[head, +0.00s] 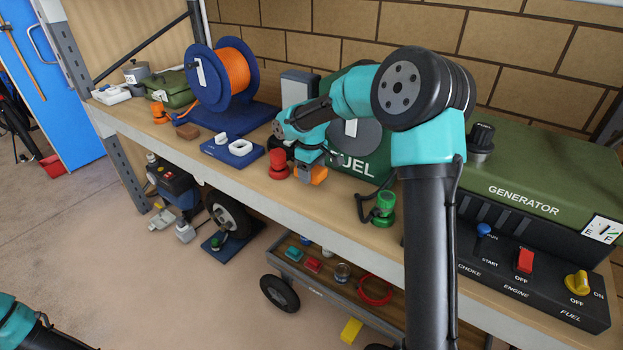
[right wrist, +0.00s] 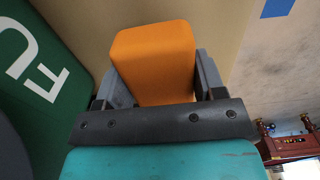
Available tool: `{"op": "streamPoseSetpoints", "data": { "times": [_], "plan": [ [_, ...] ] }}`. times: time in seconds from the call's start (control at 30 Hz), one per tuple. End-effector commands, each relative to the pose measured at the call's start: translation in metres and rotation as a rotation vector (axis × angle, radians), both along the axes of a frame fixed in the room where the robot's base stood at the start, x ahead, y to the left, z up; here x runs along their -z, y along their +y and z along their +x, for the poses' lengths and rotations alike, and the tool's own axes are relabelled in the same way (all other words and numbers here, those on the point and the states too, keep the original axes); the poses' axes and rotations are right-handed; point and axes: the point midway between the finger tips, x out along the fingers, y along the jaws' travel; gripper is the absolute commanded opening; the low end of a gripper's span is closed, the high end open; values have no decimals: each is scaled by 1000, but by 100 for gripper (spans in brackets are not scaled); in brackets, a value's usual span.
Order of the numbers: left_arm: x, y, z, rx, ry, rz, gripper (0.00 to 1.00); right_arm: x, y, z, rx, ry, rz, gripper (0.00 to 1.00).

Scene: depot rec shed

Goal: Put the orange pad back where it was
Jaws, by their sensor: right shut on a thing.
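The orange pad (head: 314,175) is a block held in my right gripper (head: 308,168), in front of the green FUEL can (head: 360,168). In the right wrist view the orange pad (right wrist: 155,55) sits between the two grey fingers, which press on its sides. The bench top is close around it; I cannot tell whether the pad touches it. A red knob-like thing (head: 278,165) stands just left of the gripper. A blue plate (head: 238,158) with white pieces lies further left. My left gripper is out of view; only part of my left arm shows at the lower left.
The green generator (head: 530,185) fills the bench's right side. A green knobbed thing (head: 384,207) stands near the front edge. A blue reel of orange hose (head: 235,72) stands at the back left. A trolley (head: 335,278) with several small things stands below.

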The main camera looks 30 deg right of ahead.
Motion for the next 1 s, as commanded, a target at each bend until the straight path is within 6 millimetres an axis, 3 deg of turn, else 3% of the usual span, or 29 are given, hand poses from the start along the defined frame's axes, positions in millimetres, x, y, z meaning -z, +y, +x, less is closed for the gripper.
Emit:
{"op": "streamPoseSetpoints", "data": {
  "times": [0.1, 0.33, 0.8, 0.83, 1.0],
  "plan": [
    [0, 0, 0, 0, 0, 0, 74, 2, -5, 8, 1, 0, 0, 44],
    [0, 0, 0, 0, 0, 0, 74, 33, -4, 6, 0, 2, 0, 44],
    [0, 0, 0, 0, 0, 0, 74, 39, -4, 6, 0, 0, 0, 44],
    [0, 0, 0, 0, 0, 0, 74, 39, -4, 6, 0, 0, 0, 66],
    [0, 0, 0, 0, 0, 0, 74, 39, -4, 6, 0, 0, 0, 82]
  ]
}}
